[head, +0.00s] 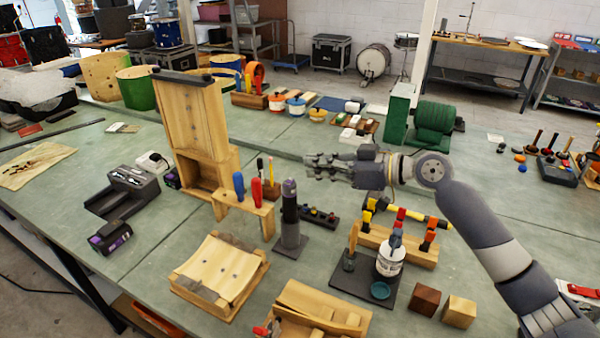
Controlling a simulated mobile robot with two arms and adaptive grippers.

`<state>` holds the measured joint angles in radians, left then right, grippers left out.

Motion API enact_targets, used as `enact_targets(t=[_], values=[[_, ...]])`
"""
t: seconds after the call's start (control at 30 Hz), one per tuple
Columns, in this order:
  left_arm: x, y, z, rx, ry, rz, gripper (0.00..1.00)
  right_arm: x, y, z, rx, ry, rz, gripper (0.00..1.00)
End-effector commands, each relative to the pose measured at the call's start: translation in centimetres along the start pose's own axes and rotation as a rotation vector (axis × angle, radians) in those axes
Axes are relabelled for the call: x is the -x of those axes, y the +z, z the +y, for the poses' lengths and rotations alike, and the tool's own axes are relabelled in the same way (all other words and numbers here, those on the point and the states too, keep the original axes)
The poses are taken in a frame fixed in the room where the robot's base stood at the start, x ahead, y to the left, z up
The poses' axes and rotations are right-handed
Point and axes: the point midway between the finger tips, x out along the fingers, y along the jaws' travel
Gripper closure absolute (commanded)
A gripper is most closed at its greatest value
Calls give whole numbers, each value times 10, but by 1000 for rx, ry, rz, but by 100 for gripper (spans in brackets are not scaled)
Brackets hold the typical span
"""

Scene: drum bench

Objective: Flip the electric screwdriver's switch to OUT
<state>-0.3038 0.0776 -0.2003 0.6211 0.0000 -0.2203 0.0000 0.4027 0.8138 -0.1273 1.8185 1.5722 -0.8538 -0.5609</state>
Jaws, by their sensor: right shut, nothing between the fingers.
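The electric screwdriver appears to be the dark upright cylinder with a purple top (289,203), standing on a small dark base plate (290,246) near the middle of the bench. Its switch is too small to make out. My right gripper (311,167) comes in from the right and points left. It is shut and empty, above and slightly right of the screwdriver in the picture, apart from it. My left gripper is out of view.
A wooden rack with red and blue handled tools (256,212) stands left of the screwdriver. A dark socket strip (318,216) lies just right of it. A white bottle (390,259) and a clamp rack (414,253) stand further right. A curved wooden piece (219,268) lies in front.

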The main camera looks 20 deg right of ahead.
Motion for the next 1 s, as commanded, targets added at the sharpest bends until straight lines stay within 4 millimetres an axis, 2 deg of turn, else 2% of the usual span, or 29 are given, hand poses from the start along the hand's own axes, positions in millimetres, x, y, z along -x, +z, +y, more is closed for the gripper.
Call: enact_targets(t=[0.03, 0.1, 0.27, 0.8, 0.9, 1.0], values=[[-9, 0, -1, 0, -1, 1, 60, 9, 5, -1, 2, 0, -4, 100], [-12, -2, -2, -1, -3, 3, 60, 18, 4, 0, 2, 1, -2, 100], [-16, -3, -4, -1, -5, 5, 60, 32, 1, -2, 2, 0, -1, 100], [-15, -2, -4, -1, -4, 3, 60, 34, -1, -2, 0, -1, 0, 100], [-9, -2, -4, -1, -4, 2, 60, 36, -7, -2, 1, -1, 1, 100], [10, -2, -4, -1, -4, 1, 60, 40, -25, -2, 1, 0, 1, 100]])
